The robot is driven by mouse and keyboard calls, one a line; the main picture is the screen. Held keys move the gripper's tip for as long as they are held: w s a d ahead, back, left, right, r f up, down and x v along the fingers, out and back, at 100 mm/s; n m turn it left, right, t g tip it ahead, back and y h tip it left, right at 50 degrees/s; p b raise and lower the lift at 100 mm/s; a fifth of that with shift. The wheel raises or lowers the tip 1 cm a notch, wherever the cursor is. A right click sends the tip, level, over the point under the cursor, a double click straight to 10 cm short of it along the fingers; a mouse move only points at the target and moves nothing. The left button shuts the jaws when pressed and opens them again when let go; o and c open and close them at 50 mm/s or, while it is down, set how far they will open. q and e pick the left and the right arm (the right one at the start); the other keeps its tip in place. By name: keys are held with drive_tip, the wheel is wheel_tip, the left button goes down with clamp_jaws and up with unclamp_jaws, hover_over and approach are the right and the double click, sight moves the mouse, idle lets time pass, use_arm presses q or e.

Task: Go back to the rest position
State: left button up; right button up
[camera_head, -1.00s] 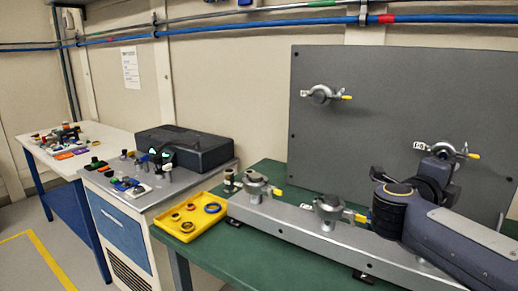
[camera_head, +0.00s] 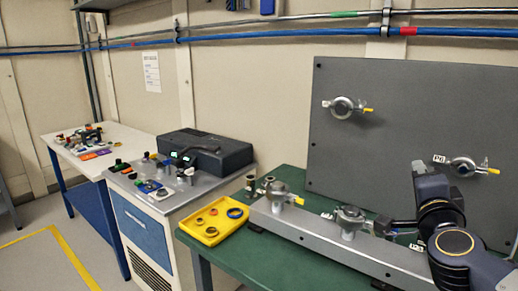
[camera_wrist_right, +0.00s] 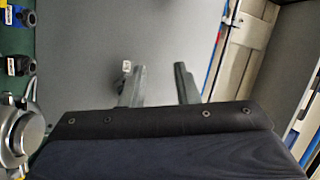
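My left gripper is in neither view.
The grey panel (camera_head: 400,110) carries two round clamps, (camera_head: 343,107) and (camera_head: 462,167). The metal rail (camera_head: 300,225) with further clamps lies on the green table (camera_head: 225,262). A yellow tray (camera_head: 192,232) is left of it. Floor at the far left is clear.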

drive_tip(key=s+a+f+n+g+y+p, duration=0.1)
drive_tip(key=s+a+f+n+y+p, duration=0.2)
drive_tip(key=a+n+y, duration=0.45)
drive_tip(key=s+a+f+n+g+y+p, duration=0.1)
drive_tip(key=s+a+f+n+g, duration=0.2)
drive_tip(key=s+f, duration=0.5)
drive_tip(key=s+a+f+n+g+y+p, duration=0.2)
drive_tip(key=s+f+n+g, duration=0.4)
drive_tip(key=s, duration=0.6)
wheel_tip(320, 180, down, 3)
drive_tip(key=shift+s+a+f+g, duration=0.2)
drive_tip(key=shift+a+g, duration=0.35)
drive_tip(key=shift+g, duration=0.65)
drive_tip(key=shift+r, duration=0.1)
